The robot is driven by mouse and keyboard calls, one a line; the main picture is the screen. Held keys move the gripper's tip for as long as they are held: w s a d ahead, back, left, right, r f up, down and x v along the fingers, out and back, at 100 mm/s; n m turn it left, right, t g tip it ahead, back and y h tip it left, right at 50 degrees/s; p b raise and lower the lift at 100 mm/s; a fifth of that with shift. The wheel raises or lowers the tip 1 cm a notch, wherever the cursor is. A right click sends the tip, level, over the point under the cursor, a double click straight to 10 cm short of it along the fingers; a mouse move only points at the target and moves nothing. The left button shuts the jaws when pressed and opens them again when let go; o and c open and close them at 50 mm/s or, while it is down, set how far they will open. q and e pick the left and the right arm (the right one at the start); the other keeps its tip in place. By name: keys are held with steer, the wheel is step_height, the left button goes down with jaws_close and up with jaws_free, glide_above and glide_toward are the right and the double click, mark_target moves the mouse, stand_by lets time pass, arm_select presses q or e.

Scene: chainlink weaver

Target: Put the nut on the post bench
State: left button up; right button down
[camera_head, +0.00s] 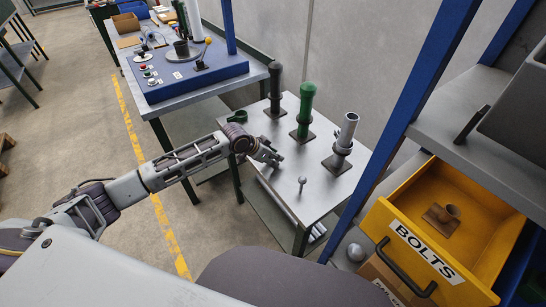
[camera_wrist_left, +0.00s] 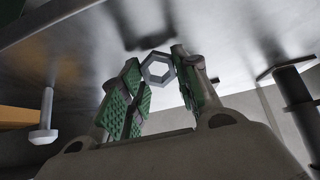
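My left gripper (camera_head: 272,157) reaches over the front left part of the post bench (camera_head: 318,205), low over its grey metal top. The nut (camera_wrist_left: 157,70), a grey hexagonal ring, shows in the left wrist view between the green-padded fingertips of the left gripper (camera_wrist_left: 157,75). The fingers look closed on its sides, its hole faces the camera, and it is too small to make out in the head view. Whether the nut touches the bench top (camera_wrist_left: 230,35) cannot be told. My right gripper is not in view.
A yellow bolts drawer (camera_head: 490,245) stands open at right.

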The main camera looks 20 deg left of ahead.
arm_select(q)
steer(key=o, duration=0.4)
steer(key=shift+o, duration=0.2)
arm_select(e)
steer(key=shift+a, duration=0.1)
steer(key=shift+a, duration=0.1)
arm_select(q)
steer(key=shift+a+r, duration=0.1)
steer(key=shift+r, duration=0.1)
steer(key=v, duration=1.1)
steer(key=shift+s+r+p, duration=0.25)
steer(key=shift+p, duration=0.1)
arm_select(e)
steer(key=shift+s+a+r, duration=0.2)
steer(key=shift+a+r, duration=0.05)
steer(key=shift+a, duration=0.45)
arm_select(q)
steer(key=shift+a, duration=0.15)
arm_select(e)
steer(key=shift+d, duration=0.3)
